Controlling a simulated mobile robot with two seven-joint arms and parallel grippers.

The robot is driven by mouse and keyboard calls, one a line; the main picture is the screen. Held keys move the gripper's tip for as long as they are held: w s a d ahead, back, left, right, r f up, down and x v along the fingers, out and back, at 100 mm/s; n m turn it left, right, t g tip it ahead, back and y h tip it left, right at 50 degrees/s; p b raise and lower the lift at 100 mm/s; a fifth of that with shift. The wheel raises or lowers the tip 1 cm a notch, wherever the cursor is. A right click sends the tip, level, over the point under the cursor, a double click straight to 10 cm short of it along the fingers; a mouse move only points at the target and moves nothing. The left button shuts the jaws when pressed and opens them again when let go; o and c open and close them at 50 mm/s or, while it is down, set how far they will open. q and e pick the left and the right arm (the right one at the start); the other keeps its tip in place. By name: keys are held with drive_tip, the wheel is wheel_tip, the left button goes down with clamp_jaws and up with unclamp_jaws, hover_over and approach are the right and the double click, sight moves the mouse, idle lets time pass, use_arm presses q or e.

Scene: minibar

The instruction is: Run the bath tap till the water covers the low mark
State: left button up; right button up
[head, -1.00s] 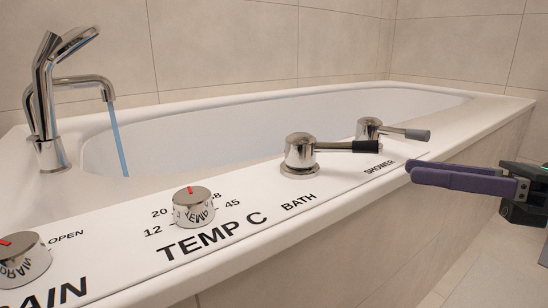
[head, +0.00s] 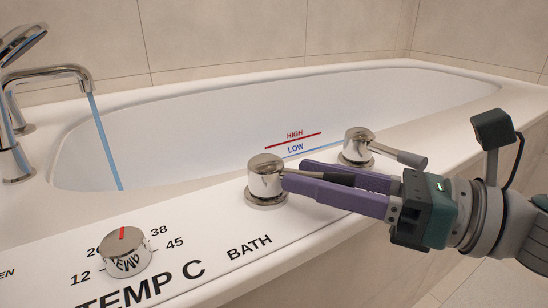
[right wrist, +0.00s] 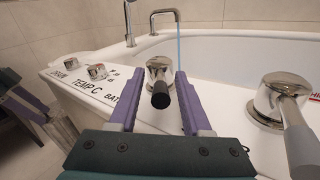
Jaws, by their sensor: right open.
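The chrome bath tap (head: 264,180) stands on the rim by the word BATH, its black lever (head: 332,178) pointing right. My right gripper (head: 293,174) is open, its purple fingers on either side of the lever. In the right wrist view, the lever (right wrist: 160,97) shows between the fingers; I cannot tell whether they touch it. Blue water (head: 105,145) runs from the spout (head: 62,72) into the bath. The blue LOW mark (head: 296,149) shows on the inner wall below the red HIGH mark (head: 294,135). The bath's bottom and water level are hidden.
The shower tap (head: 357,146) with its grey lever stands close beyond my right gripper. A temperature knob (head: 127,252) sits left on the rim. In the right wrist view, a drain knob (right wrist: 71,63) is farther left. A purple part, possibly my left gripper, shows at the left edge.

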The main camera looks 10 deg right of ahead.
drive_tip(key=shift+a, duration=0.2)
drive_tip(key=shift+w+d, duration=0.1)
drive_tip(key=shift+d, duration=0.05)
drive_tip(key=shift+c, duration=0.4)
clamp_jaws()
idle(0.8)
